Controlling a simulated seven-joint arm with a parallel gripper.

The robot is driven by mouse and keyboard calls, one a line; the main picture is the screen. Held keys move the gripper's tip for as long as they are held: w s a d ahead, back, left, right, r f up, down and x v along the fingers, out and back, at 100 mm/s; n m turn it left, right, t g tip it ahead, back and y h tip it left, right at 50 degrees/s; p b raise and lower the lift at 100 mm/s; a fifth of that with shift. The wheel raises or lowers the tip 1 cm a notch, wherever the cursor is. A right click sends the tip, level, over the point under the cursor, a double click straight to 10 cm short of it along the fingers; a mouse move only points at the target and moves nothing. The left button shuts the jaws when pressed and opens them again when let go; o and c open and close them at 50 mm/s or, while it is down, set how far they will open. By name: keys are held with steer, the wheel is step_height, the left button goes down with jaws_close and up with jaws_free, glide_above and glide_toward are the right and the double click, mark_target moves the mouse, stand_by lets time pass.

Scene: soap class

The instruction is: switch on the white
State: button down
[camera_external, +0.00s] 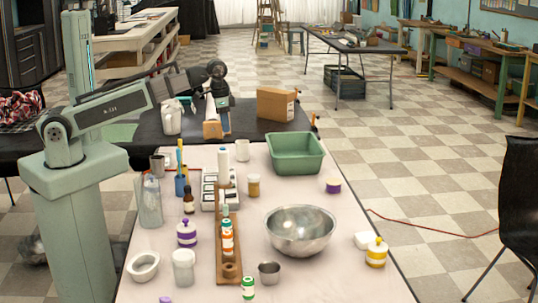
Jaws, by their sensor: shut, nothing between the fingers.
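A white panel (209,204) with dark-edged, switch-like blocks lies on the pale table, left of centre. Its parts are too small for me to tell which switch is white or how any is set. My gripper (224,132) hangs at the end of my arm behind the panel, near the table's far edge. It is shut and empty, and appears apart from the panel. Its fingertips are small and hard to make out.
A wooden rack (229,253) with bottles runs toward the front. Around it are a metal bowl (300,232), a green tub (296,154), a purple-banded jar (187,234), a brown bottle (188,203) and a clear bottle (150,205).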

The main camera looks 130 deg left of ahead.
mark_target(231, 168)
steer(key=shift+f, duration=0.1)
steer(key=shift+w+a+f, duration=0.2)
steer(key=shift+f, duration=2.1)
steer(key=shift+w+a+f, duration=0.15)
steer(key=shift+w+f, duration=0.1)
steer(key=shift+f, duration=2)
steer(key=shift+w+a+f, duration=0.2)
steer(key=shift+f, duration=2.1)
steer(key=shift+f, duration=0.2)
steer(key=shift+s+d+r, duration=0.2)
steer(key=shift+s+d, duration=0.3)
steer(key=shift+s, duration=0.05)
steer(key=shift+r, duration=0.15)
step_height(231, 168, up, 14)
steer(key=s+d, duration=0.1)
steer(key=shift+f, duration=0.2)
steer(key=shift+d, duration=0.1)
